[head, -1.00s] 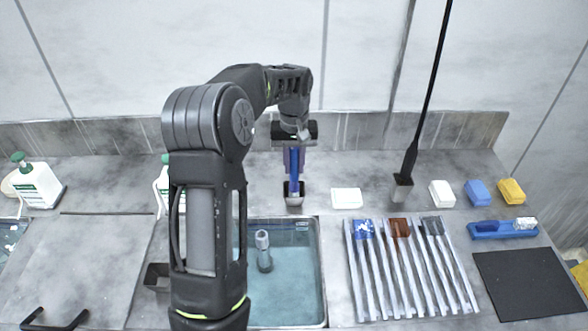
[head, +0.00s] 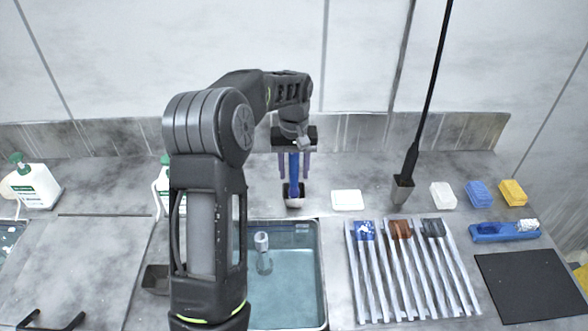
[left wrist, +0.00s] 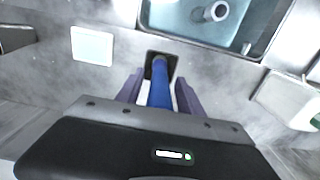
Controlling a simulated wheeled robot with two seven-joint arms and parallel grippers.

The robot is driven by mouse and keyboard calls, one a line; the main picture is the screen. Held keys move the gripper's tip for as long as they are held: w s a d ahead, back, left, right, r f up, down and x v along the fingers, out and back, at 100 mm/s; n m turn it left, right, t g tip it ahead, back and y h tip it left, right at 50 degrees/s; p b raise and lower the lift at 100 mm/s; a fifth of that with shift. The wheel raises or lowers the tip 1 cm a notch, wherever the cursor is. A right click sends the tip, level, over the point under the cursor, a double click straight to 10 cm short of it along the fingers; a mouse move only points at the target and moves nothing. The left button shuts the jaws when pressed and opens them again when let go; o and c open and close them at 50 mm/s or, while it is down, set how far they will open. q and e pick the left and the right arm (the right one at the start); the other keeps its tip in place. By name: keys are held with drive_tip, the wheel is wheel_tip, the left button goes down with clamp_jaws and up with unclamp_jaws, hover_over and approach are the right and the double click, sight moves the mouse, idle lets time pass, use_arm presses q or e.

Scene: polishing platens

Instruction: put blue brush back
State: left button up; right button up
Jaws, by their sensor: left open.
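The blue brush (head: 294,168) stands upright in a small dark holder (head: 294,201) behind the sink. In the left wrist view the blue handle (left wrist: 159,88) rises from the dark square holder (left wrist: 161,59) and lies between my fingers. My left gripper (head: 294,170) is above the holder, its two purple fingers apart on either side of the handle; the left wrist view also shows these fingers (left wrist: 159,92) open with gaps beside the handle. The brush's lower end is hidden inside the holder. My right gripper is not in view.
A water-filled sink (head: 300,262) with a grey upright pipe (head: 263,252) lies in front. A white block (head: 347,200) sits right of the holder. A slotted rack (head: 408,270) and a black rod in a stand (head: 403,188) are further right. A soap bottle (head: 163,186) stands left.

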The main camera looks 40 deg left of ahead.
sight(294, 159)
use_arm(q)
drive_tip(key=shift+r+p, duration=0.35)
drive_tip(key=shift+r, duration=0.15)
wheel_tip(294, 159, up, 3)
drive_tip(key=shift+f+p, duration=0.15)
drive_tip(key=shift+p, duration=0.65)
wheel_tip(294, 159, up, 9)
drive_tip(key=shift+f, duration=0.15)
